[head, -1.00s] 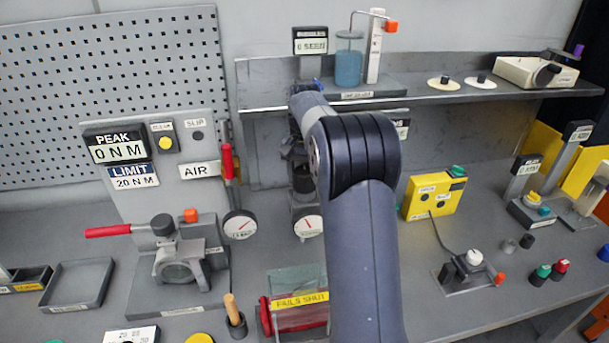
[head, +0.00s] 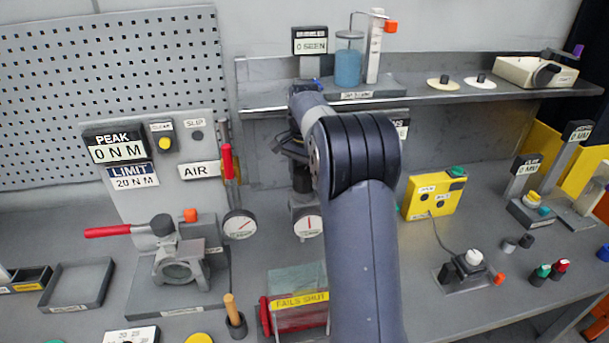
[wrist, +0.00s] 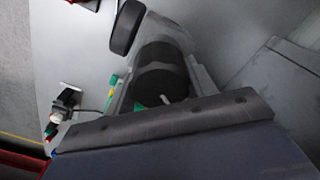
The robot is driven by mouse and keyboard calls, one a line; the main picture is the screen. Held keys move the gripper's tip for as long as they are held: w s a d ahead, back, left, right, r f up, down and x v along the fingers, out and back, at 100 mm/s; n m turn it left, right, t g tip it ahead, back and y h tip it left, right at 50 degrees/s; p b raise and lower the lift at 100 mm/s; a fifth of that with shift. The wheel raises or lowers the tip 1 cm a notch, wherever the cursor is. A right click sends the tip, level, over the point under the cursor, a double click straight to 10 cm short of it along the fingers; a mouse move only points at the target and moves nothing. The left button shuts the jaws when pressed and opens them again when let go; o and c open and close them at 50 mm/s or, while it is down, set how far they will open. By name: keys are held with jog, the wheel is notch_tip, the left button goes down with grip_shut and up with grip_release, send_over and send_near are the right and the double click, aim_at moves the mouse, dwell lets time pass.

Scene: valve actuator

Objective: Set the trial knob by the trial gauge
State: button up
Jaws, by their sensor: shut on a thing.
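My gripper (head: 301,178) is behind my arm in the head view, just above a round white dial that I take for the trial gauge (head: 308,226). The dial's red needle stands almost straight up; its lettering is too small to read. In the wrist view a black ribbed cylinder, which I take for the trial knob (wrist: 160,70), sits between the grey jaws. My gripper is shut on it. In the head view the knob is hidden or too dark to tell from the gripper.
A second white dial (head: 239,224) is to the left, under a red-handled air valve (head: 228,162). A clear box marked FAILS SHUT (head: 300,300) stands in front. The shelf (head: 440,93) is above. A yellow box (head: 435,196) is right of my arm.

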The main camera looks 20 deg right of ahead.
aim_at(305, 170)
jog(key=shift+r, duration=0.1)
jog(key=o, duration=1)
notch_tip(305, 170, up, 11)
jog(key=shift+f+b, duration=0.15)
jog(key=shift+b, duration=0.15)
notch_tip(305, 170, down, 11)
jog(key=shift+r+p, duration=0.1)
jog(key=shift+p, duration=0.2)
dwell(0.6)
